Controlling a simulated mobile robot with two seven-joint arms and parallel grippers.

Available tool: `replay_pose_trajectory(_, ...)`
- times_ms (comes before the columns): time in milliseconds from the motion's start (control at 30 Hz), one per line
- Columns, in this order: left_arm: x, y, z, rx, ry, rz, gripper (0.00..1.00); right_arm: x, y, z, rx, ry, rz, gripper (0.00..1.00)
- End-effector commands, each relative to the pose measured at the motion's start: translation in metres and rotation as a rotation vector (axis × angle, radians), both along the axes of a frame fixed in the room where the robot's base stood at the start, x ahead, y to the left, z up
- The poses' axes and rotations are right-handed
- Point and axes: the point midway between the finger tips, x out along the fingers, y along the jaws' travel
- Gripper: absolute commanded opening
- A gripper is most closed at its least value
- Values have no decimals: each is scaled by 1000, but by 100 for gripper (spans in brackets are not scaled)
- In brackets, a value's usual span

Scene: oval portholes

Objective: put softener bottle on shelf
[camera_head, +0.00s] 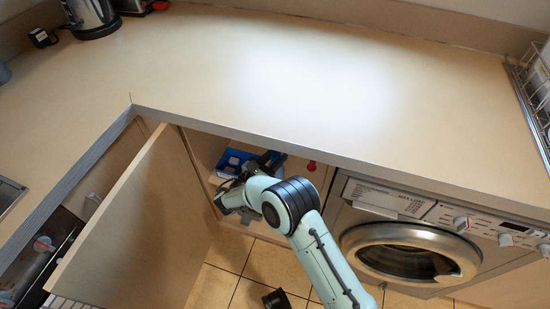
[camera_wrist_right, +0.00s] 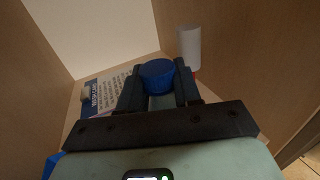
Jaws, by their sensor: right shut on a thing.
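My right gripper (camera_head: 264,165) reaches into the open cabinet under the counter, its fingers partly hidden by my arm. In the right wrist view its fingers (camera_wrist_right: 160,88) are shut on the blue cap of a bottle (camera_wrist_right: 157,73), which I take to be the softener bottle. The bottle's body is mostly hidden below the cap and behind the gripper. I cannot tell whether its base touches the shelf. The cabinet shelf (camera_head: 208,160) is partly visible. My left gripper is not in view.
A white and blue box with print (camera_wrist_right: 105,92) and a white cylinder (camera_wrist_right: 188,48) stand in the cabinet near the gripper. The open cabinet door (camera_head: 150,225) is to the left. A washing machine (camera_head: 410,250) is to the right, and the counter (camera_head: 300,90) overhangs.

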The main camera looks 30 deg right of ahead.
Motion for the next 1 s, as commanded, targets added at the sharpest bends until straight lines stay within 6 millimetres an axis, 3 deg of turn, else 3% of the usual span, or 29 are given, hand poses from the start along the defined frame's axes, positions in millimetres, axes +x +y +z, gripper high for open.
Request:
replay_pose_trajectory(400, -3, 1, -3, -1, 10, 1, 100, 1, 0, -1, -3, -5, 0, 0)
replay_pose_trajectory(433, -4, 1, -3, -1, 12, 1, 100, 0, 1, -3, 0, -2, 1, 36)
replay_pose_trajectory(500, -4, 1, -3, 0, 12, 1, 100, 0, 0, -2, 0, -2, 1, 58)
replay_pose_trajectory(867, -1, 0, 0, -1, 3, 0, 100, 0, 0, 1, 0, -2, 0, 58)
replay_pose_trajectory(1000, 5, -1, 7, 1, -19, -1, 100, -4, 18, 1, 1, -1, 6, 58)
